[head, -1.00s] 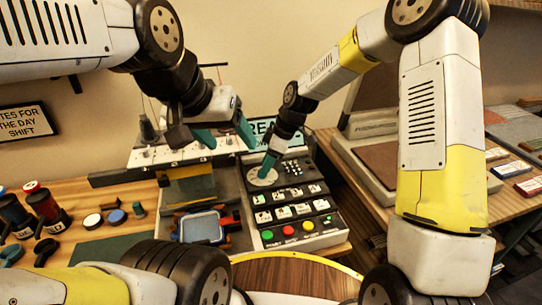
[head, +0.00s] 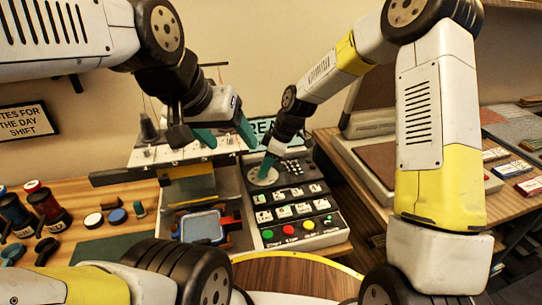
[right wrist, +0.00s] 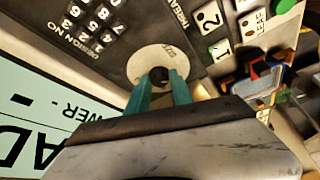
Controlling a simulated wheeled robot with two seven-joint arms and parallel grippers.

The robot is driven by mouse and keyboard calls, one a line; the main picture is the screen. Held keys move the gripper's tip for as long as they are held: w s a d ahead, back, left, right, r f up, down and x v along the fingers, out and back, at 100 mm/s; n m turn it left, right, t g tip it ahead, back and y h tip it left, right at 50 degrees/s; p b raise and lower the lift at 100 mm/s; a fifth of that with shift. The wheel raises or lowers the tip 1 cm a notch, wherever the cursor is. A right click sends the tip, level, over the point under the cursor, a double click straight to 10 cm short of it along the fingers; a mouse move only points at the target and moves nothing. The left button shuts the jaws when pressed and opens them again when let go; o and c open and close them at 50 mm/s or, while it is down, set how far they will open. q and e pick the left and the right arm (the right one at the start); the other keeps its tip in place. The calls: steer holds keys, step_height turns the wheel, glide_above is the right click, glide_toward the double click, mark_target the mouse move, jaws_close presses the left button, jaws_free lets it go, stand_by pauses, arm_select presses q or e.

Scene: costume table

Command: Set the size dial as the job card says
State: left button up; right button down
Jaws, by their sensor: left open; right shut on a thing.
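The size dial (head: 262,176) is a pale round disc on the upper left of the dark control panel (head: 297,240). In the right wrist view the dial (right wrist: 148,62) carries a dark central knob (right wrist: 162,77). My right gripper (head: 267,167) reaches down to it, its two teal fingers (right wrist: 164,92) shut on the knob from either side. The dial's small marking is too blurred to read. My left gripper (head: 226,136) is open and empty above the machine head, left of the dial. I cannot pick out a readable job card.
A keypad (right wrist: 90,22) and rows of white keys (head: 293,210) lie beside the dial. A green-lit display (right wrist: 35,110) stands behind it, partly hidden. A blue-framed hoop (head: 200,226) sits left of the panel. Thread spools (head: 45,205) stand on the left table.

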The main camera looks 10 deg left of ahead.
steer(key=m+t, duration=0.1)
steer(key=m, duration=0.2)
steer(key=m+t, duration=0.1)
steer(key=m, duration=0.2)
steer(key=shift+s+a+h, duration=0.1)
steer(key=shift+s+h, duration=0.1)
steer(key=shift+h, duration=0.1)
steer(key=m+t, duration=0.1)
steer(key=m, duration=0.1)
steer(key=m+h, duration=0.1)
steer(key=m, duration=0.1)
steer(key=shift+s+a+m+t, duration=0.1)
steer(key=shift+m+t, duration=0.2)
steer(key=shift+t, duration=0.1)
steer(key=c, duration=1.1)
jaws_free()
steer(key=shift+c, duration=0.2)
steer(key=v, duration=0.7)
steer(key=shift+r, duration=0.4)
